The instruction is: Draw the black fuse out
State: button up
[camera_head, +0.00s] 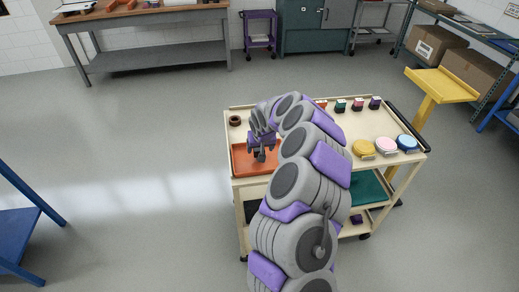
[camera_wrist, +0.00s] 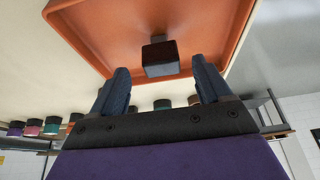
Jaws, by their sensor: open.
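A small black block, the black fuse (camera_wrist: 160,57), shows in the wrist view against the floor of an orange tray (camera_wrist: 244,52). In the head view the orange tray (camera_head: 240,163) lies on the left part of the cream cart top. My gripper (camera_head: 262,152) is over this tray, pointing down. In the wrist view my gripper (camera_wrist: 160,72) is open, its two dark fingers apart, with the black fuse between and just beyond the tips. Clear gaps show on both sides, and I see no contact. In the head view my gripper hides the fuse, or I cannot tell it from the fingers.
Several small coloured blocks (camera_head: 340,106) stand along the cart's back edge. A brown ring (camera_head: 235,120) lies at the back left. Yellow (camera_head: 363,148), pink (camera_head: 386,146) and blue (camera_head: 406,143) round items sit at right. A yellow stand (camera_head: 440,86) is beside the cart.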

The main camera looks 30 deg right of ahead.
jog(key=w+p+v, duration=0.1)
jog(key=p+v, duration=0.4)
jog(key=v, duration=1.5)
jog(key=shift+w+d+r, duration=0.25)
jog(key=shift+w+r, duration=0.15)
jog(key=shift+r, duration=0.05)
jog(key=s+a+r+n+g+y, duration=0.1)
jog(key=s+a+r+n, duration=0.15)
jog(key=s+a, duration=0.55)
jog(key=s+a+r+n+g, duration=0.1)
jog(key=s+a+r, duration=0.4)
jog(key=s, duration=0.5)
jog(key=s+a+f+g, duration=0.1)
jog(key=s+a+g, duration=0.1)
jog(key=s, duration=1)
jog(key=s+a+f+g, duration=0.2)
jog(key=s, duration=1)
jog(key=shift+s+f, duration=0.3)
